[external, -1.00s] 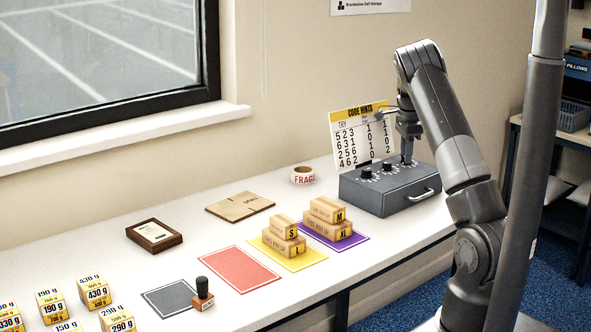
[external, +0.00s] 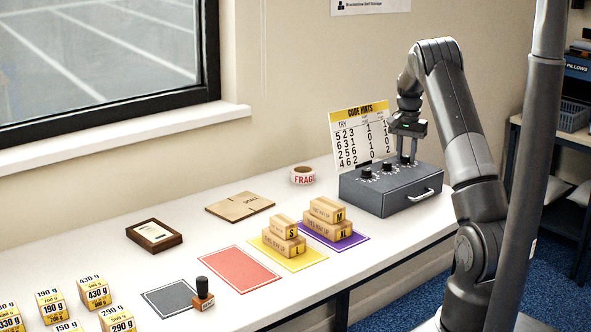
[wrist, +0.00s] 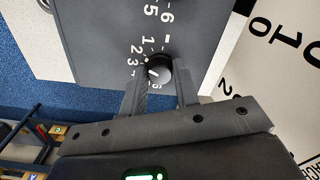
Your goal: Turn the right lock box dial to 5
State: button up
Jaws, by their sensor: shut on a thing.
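The lock box (external: 372,198) is a dark grey case with a row of black dials on top, at the far right of the table. My gripper (external: 406,157) points down over its right end, its two fingers closed on the right dial (wrist: 159,66), one on each side. In the wrist view small white numbers, 1, 2 and 3 among them, show beside this dial. Others are hidden by the fingers, and I cannot tell which number it points to. The middle dial (external: 387,164) and left dial (external: 366,172) stand free to its left.
A code hints card (external: 360,135) stands right behind the box. A handle (external: 420,195) sticks out from the box's front. Small cartons (external: 325,228) on yellow and purple mats and a tape roll (external: 303,175) lie to the left.

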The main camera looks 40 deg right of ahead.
jog(key=n, duration=0.4)
jog(key=shift+n, duration=0.4)
jog(key=n, duration=0.3)
jog(key=shift+n, duration=0.3)
jog(key=n, duration=0.4)
jog(key=shift+n, duration=1.9)
jog(key=o, duration=1)
jog(key=shift+r, duration=0.1)
